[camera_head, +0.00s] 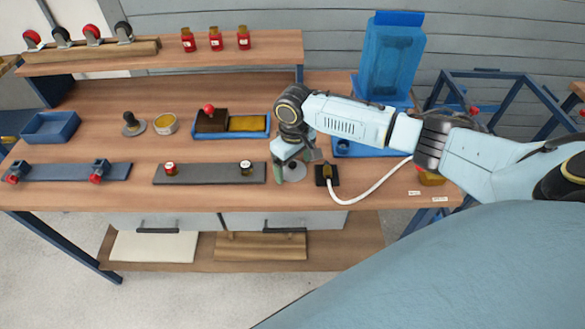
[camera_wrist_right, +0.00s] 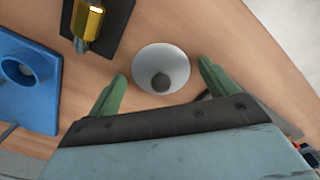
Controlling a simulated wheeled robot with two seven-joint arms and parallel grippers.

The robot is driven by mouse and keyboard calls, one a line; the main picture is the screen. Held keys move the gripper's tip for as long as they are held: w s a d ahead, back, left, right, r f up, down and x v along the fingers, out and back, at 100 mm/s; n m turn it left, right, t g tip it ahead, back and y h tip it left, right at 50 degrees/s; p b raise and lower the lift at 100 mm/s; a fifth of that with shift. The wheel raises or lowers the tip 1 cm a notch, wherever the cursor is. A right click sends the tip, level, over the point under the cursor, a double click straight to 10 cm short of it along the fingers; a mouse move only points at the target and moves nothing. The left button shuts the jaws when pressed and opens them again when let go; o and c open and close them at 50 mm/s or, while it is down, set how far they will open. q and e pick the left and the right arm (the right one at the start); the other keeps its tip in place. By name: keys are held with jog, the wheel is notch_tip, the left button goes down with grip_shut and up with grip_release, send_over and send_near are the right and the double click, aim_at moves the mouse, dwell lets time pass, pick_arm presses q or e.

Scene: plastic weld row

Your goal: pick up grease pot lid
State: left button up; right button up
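A pale grey round lid with a darker grey knob lies on the bench under my right gripper, and I take it as the grease pot lid (camera_head: 294,174). It shows whole in the right wrist view (camera_wrist_right: 177,62), its knob near the line between the fingertips. My right gripper (camera_head: 295,160) points down over the lid. In the right wrist view the gripper (camera_wrist_right: 162,76) is open, one green finger on each side of the lid, with nothing held. An open round pot with yellowish contents (camera_head: 165,124) stands farther left. My left gripper is not in view.
A yellow-topped fitting on a black plate (camera_wrist_right: 90,20) and a blue fixture (camera_wrist_right: 30,85) sit left of the lid in the wrist view. A grey disc with a dark knob (camera_head: 134,126) stands beside the pot. A dark bar (camera_head: 208,174) lies left of my right gripper.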

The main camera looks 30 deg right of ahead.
jog(key=c, duration=0.9)
